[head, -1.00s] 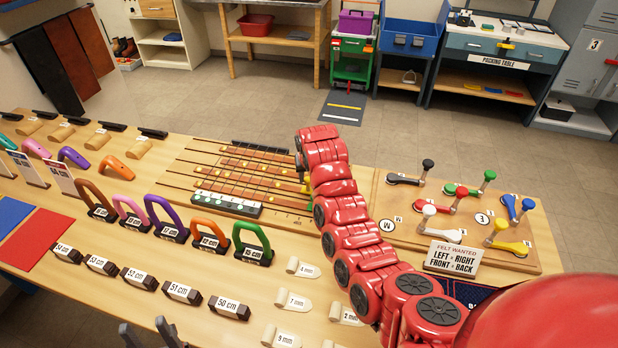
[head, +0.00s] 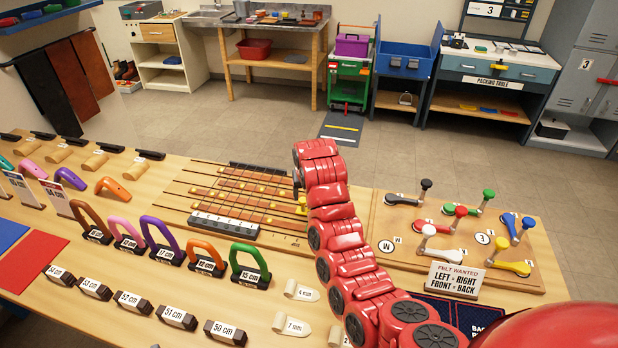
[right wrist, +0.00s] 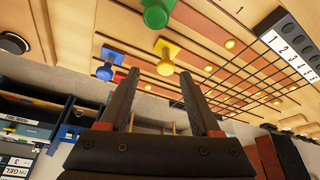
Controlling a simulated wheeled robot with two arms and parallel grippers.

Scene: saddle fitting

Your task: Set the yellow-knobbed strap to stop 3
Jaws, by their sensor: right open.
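The strap board (head: 190,208) carries several long brown straps with yellow dots, running side by side, and a strip of numbered stops (head: 224,225). In the right wrist view the yellow knob (right wrist: 166,58) stands beside a green knob (right wrist: 156,13), a blue knob (right wrist: 106,70) and a red knob (right wrist: 120,78). My right gripper (right wrist: 158,84) is open and empty, its fingertips pointing towards the yellow knob, apart from it. In the head view my arm hides most knobs. My left gripper is out of view.
A lever board (head: 400,255) with coloured levers lies right of my arm, behind a felt sign (head: 455,279). Coloured arches (head: 248,266) and labelled dark blocks (head: 225,332) stand in front of the strap board. A black grid (right wrist: 262,72) lies across the straps.

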